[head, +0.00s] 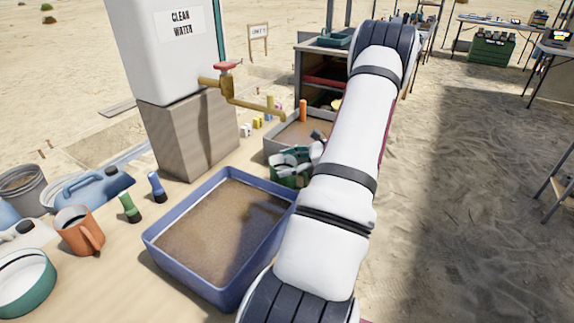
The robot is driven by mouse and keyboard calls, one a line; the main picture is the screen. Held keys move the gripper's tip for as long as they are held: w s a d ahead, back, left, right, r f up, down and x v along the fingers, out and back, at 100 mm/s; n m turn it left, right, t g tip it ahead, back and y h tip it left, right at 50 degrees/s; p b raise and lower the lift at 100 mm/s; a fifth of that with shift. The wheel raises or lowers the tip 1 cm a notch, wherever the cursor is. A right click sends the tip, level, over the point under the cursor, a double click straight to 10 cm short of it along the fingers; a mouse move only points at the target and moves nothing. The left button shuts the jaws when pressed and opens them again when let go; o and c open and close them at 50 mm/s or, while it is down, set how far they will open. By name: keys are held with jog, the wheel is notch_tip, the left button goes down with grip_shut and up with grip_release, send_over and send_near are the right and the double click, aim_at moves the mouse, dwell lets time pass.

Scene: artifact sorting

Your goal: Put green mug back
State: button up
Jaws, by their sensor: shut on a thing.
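My white arm (330,180) rises from the bottom middle and bends at its elbow near the top; it hides what lies behind it.
A blue basin (191,283) of brown water stands left of my arm. Sandy ground (470,220) at right is open.

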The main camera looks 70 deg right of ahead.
jog(key=o, duration=1.4)
jog(key=shift+c, duration=0.2)
jog(key=shift+s+r, duration=0.1)
jog(key=shift+r, duration=0.05)
jog(key=p+v, duration=0.1)
jog(key=v, duration=1)
jog(key=shift+s, duration=0.4)
jog(key=shift+d, duration=0.2)
